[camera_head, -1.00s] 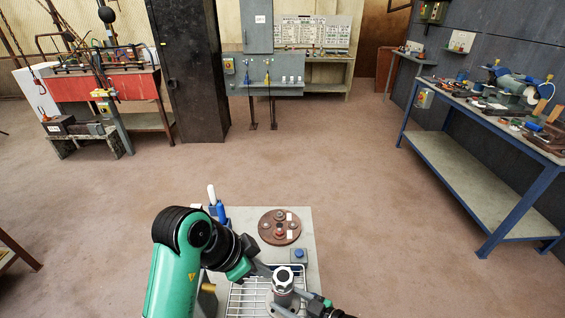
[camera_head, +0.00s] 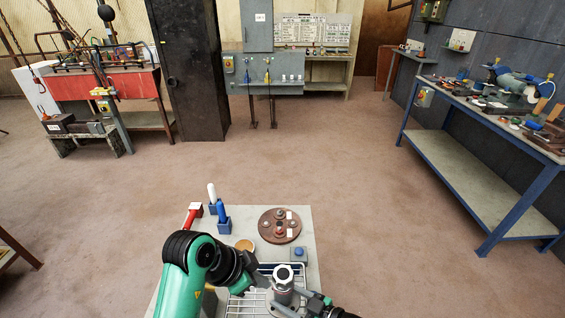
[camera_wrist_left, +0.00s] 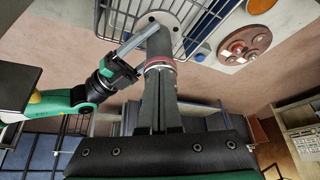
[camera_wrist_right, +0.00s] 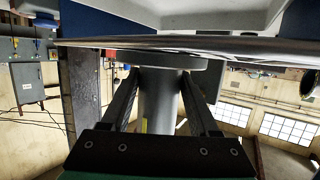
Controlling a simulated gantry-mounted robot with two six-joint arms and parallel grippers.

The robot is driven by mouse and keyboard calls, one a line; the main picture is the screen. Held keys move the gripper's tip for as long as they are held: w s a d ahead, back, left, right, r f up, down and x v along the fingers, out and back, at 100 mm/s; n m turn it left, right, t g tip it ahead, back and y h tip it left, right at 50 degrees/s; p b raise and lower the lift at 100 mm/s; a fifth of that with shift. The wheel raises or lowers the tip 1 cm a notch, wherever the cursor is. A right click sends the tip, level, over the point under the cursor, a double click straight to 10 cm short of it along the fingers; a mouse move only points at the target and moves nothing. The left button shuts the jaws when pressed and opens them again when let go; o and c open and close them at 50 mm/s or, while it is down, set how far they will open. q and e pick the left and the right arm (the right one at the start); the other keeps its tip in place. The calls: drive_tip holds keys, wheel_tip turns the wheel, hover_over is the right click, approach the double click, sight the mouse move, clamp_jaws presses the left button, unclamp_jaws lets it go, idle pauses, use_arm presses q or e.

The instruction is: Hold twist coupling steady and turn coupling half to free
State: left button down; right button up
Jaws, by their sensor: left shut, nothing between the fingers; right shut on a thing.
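The grey twist coupling (camera_head: 283,275) stands upright at the front of the small table, with a knobbed top. My right gripper (camera_head: 300,298) comes in from the lower right and is shut on the coupling's lower body; in the right wrist view the grey cylinder (camera_wrist_right: 160,98) sits between its fingers under a wide flange. My left gripper (camera_head: 264,288) is left of the coupling, shut and empty. In the left wrist view its fingertips (camera_wrist_left: 159,78) lie close below a pink-ringed part of the coupling (camera_wrist_left: 160,64); whether they touch cannot be told.
A wire rack (camera_head: 243,302) surrounds the coupling's foot.

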use_arm(q)
drive_tip(key=shift+f, duration=0.2)
drive_tip(key=shift+w+d, duration=0.3)
drive_tip(key=shift+d, duration=0.25)
idle(0.8)
drive_tip(key=shift+s+d, duration=0.1)
drive_tip(key=shift+d, duration=0.05)
idle(0.6)
drive_tip(key=shift+s+a, duration=0.2)
drive_tip(key=shift+a, duration=0.2)
wheel_tip(320, 180, up, 6)
idle(0.4)
drive_tip(key=shift+r, duration=0.1)
